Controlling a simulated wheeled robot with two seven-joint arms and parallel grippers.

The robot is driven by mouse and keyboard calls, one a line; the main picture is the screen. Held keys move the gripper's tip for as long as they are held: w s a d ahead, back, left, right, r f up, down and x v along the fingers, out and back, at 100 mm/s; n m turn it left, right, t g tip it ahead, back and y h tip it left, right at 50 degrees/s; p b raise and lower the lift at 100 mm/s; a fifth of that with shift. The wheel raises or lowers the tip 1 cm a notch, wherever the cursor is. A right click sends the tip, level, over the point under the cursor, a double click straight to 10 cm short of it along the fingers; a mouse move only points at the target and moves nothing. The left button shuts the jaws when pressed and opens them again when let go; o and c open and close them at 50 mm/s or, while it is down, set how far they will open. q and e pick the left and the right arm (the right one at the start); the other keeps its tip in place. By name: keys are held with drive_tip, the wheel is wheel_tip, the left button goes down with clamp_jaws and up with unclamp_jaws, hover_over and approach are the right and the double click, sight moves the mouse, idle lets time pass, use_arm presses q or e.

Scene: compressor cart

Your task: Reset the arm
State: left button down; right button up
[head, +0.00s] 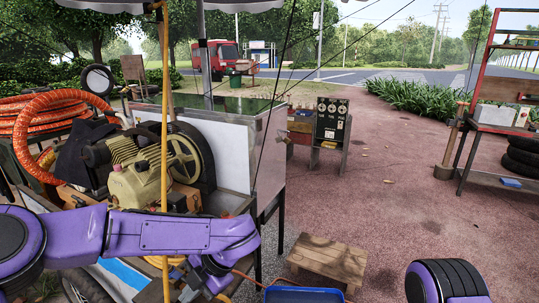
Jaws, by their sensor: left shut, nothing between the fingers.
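My left arm comes in from the left and lies across the front of the compressor cart, its purple links bent downward at the wrist. My left gripper (206,284) hangs at the bottom of the view, below the wrist, and is shut and empty. It is in front of the cart's lower part; whether it touches anything there I cannot tell. The compressor (150,170), with a cream engine block and a dark flywheel, sits on the cart behind my arm. Of my right arm only a purple and black part shows at the bottom right; its gripper is out of view.
An orange hose coil (50,122) lies at the left. A yellow upright pole (164,100) stands close to my left arm. A wooden stool (328,259) and a blue crate (303,295) are at the lower middle. A red shelf (484,105) stands right.

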use_arm(q)
drive_tip(key=w+a+f+m+t, duration=0.2)
drive_tip(key=w+f+m+t, duration=0.3)
drive_tip(key=w+t, duration=0.1)
drive_tip(key=s+a+f+m+t+h, duration=0.1)
drive_tip(key=s+f+m+t, duration=0.1)
drive_tip(key=s+f+m, duration=0.4)
drive_tip(key=s+a+f+m+t+h, duration=0.15)
drive_tip(key=f+m, duration=0.25)
drive_tip(key=f, duration=0.4)
drive_tip(key=s+a+f+m+g, duration=0.2)
drive_tip(key=s+a+f+m, duration=0.1)
drive_tip(key=s, duration=0.9)
drive_tip(key=s+a+f+m+g+h, duration=0.1)
drive_tip(key=s+a+f+m+g, duration=0.2)
drive_tip(key=s, duration=0.9)
wheel_tip(320, 180, down, 4)
drive_tip(key=shift+s+a+r+m, duration=0.15)
drive_tip(key=shift+s+a+m, duration=0.15)
drive_tip(key=shift+a+m, duration=0.65)
drive_tip(key=shift+a+n+h, duration=0.2)
drive_tip(key=shift+n+h, duration=0.05)
